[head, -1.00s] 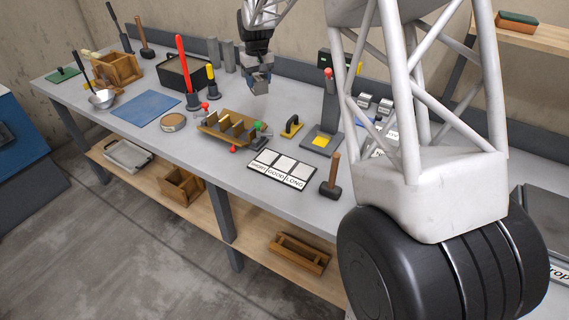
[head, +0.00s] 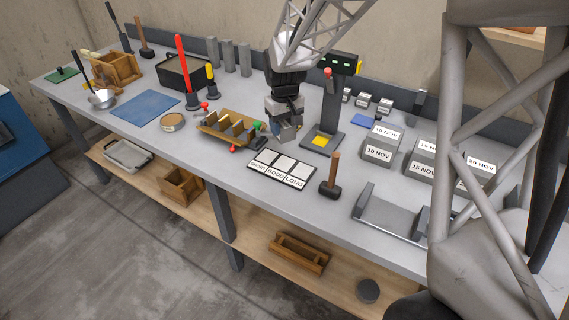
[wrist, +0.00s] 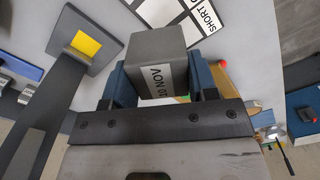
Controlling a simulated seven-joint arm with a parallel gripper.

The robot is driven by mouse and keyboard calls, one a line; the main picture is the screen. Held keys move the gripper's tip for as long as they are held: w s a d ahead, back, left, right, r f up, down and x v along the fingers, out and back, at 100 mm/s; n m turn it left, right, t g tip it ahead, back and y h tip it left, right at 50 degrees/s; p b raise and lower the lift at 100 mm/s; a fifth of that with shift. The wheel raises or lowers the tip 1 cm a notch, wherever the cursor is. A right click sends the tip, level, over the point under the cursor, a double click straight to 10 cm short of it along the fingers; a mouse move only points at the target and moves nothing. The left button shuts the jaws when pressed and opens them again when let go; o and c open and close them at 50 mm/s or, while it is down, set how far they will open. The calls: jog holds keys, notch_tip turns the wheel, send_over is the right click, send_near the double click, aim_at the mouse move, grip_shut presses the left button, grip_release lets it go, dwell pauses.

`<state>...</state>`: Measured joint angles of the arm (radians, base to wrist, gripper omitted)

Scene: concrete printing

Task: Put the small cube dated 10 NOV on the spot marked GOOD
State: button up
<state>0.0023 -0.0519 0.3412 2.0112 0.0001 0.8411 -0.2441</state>
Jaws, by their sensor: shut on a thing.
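The small grey cube (wrist: 158,48) has a white label reading 10 NOV in the wrist view. My gripper (head: 284,134) is shut on it, with a blue finger on each side of the cube. In the head view the cube is mostly hidden by the fingers. The gripper is just behind the marked board (head: 253,175), apparently above the table. The board has three pale squares labelled SHORT, GOOD and LONG. The GOOD square (head: 284,164) looks empty in the head view. The board also shows beyond the cube in the wrist view (wrist: 236,50), where the cube hides part of it.
A press-like stand (head: 333,105) with a yellow pad is just right of my gripper. A mallet (head: 332,185) stands right of the board. A wooden mould (head: 225,125) with coloured knobs is to the left. Larger dated cubes (head: 381,147) and several small cubes are further right.

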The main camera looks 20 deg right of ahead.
jog(key=s+f+n, duration=0.1)
jog(key=s+f, duration=0.1)
jog(key=s, duration=0.6)
jog(key=s+f, duration=0.3)
jog(key=s, duration=0.5)
jog(key=shift+f+n, duration=0.25)
jog(key=shift+n, duration=0.15)
jog(key=shift+w, duration=0.2)
jog(key=w, duration=0.5)
jog(key=w+f, duration=0.1)
jog(key=w, duration=0.9)
jog(key=shift+w+f, duration=0.25)
jog(key=shift+w, duration=0.15)
jog(key=shift+f, duration=1.75)
jog(key=shift+f, duration=0.1)
jog(key=o, duration=1.1)
